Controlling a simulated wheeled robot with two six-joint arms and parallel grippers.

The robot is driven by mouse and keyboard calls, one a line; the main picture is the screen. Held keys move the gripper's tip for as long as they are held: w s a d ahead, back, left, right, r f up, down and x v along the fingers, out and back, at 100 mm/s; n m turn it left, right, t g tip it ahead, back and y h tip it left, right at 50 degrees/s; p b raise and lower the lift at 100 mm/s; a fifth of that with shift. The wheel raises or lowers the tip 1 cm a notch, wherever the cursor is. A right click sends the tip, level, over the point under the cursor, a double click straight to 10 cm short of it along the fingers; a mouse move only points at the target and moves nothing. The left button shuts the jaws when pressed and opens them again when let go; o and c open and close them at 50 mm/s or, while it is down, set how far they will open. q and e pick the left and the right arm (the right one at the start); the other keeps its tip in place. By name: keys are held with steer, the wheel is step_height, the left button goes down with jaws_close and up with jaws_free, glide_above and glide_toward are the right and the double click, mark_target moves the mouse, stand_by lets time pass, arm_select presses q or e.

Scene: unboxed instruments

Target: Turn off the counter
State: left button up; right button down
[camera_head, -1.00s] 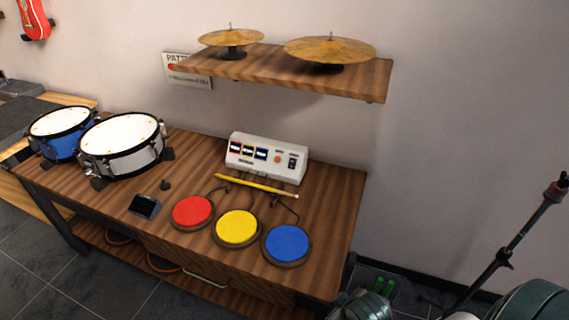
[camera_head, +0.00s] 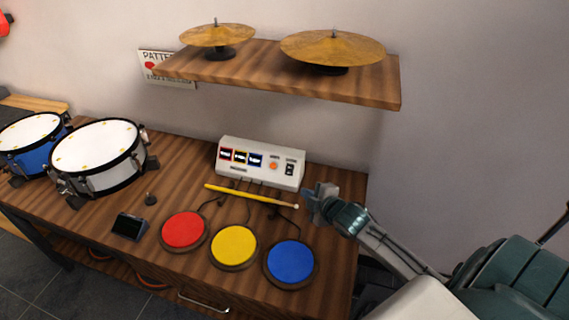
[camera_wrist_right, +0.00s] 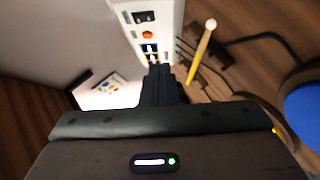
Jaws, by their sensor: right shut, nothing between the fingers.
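The counter (camera_head: 230,171) is a white box at the back of the wooden table. Its sloped front has red, yellow and blue framed displays, an orange button (camera_head: 273,166) and a dark rocker switch (camera_head: 289,169) at its right end. My right gripper (camera_head: 312,199) is shut and empty, just right of and in front of the counter, apart from it in the head view. The right wrist view shows the counter (camera_wrist_right: 163,22) beyond the shut fingers (camera_wrist_right: 158,78), with the orange button (camera_wrist_right: 147,35) and the switch (camera_wrist_right: 144,17). My left gripper is out of view.
A yellow drumstick (camera_head: 250,196) lies in front of the counter. Red (camera_head: 184,230), yellow (camera_head: 233,246) and blue (camera_head: 291,262) pads with cables sit nearer. A shelf (camera_head: 270,75) with two cymbals overhangs behind. Two drums (camera_head: 100,155) stand left, beside a small dark device (camera_head: 129,227).

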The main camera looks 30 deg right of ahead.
steer(key=w, duration=0.2)
steer(key=p, duration=0.1)
glide_toward(287, 167)
steer(key=shift+w+a, duration=1.25)
steer(key=shift+a, duration=0.05)
steer(key=shift+n+t, duration=0.3)
steer(key=shift+n, duration=0.1)
steer(key=w+d+f, duration=0.2)
steer(key=w, duration=0.1)
steer(key=shift+d+f, duration=0.25)
steer(key=shift+d, duration=0.15)
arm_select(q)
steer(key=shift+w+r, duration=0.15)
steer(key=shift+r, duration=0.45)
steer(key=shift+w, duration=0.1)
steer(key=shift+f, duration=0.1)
